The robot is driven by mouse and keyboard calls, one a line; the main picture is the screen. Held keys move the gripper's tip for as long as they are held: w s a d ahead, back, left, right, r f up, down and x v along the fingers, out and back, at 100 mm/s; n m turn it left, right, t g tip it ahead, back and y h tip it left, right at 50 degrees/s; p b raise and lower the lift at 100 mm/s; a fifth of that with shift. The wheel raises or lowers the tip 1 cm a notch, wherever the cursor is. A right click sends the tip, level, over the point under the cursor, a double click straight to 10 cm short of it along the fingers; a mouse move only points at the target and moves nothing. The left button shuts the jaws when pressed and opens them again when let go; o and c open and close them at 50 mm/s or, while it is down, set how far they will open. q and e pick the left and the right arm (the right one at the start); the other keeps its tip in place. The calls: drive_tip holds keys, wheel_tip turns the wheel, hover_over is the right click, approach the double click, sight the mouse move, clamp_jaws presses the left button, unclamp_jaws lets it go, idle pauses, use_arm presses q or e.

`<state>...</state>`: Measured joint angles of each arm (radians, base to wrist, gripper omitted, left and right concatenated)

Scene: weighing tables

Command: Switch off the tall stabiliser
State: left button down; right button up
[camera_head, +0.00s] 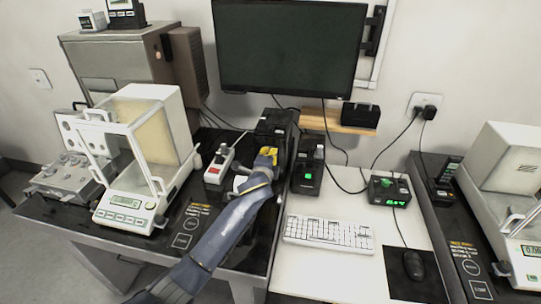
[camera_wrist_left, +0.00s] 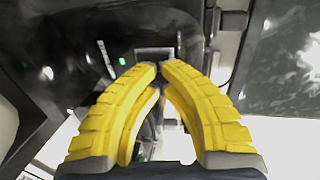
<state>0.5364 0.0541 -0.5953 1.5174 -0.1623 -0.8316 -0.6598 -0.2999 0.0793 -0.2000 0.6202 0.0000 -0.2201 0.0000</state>
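A tall black box (camera_head: 275,124), which looks like the tall stabiliser, stands at the back of the dark table below the monitor. My left arm reaches up from the bottom, and its yellow gripper (camera_head: 268,155) is at the front of this box, hiding part of it. In the left wrist view the two yellow fingers (camera_wrist_left: 160,68) meet at their tips with nothing seen between them. A grey rectangular part (camera_wrist_left: 153,53) lies just beyond the tips; I cannot tell whether they touch it. The switch cannot be made out. My right gripper is not in view.
A shorter black unit (camera_head: 307,172) with a green light stands close to the right of the gripper. A white power strip (camera_head: 218,165) with a red switch lies to the left. A balance (camera_head: 124,208), a keyboard (camera_head: 329,233) and loose cables are nearby.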

use_arm(q)
drive_tip(key=shift+w+d+r, duration=0.1)
drive_tip(key=shift+w+r, duration=0.15)
drive_tip(key=shift+w, duration=0.25)
drive_tip(key=shift+s, duration=0.15)
drive_tip(key=r+v, duration=0.2)
drive_tip(key=v, duration=1.1)
drive_tip(key=shift+r, duration=0.1)
idle(0.4)
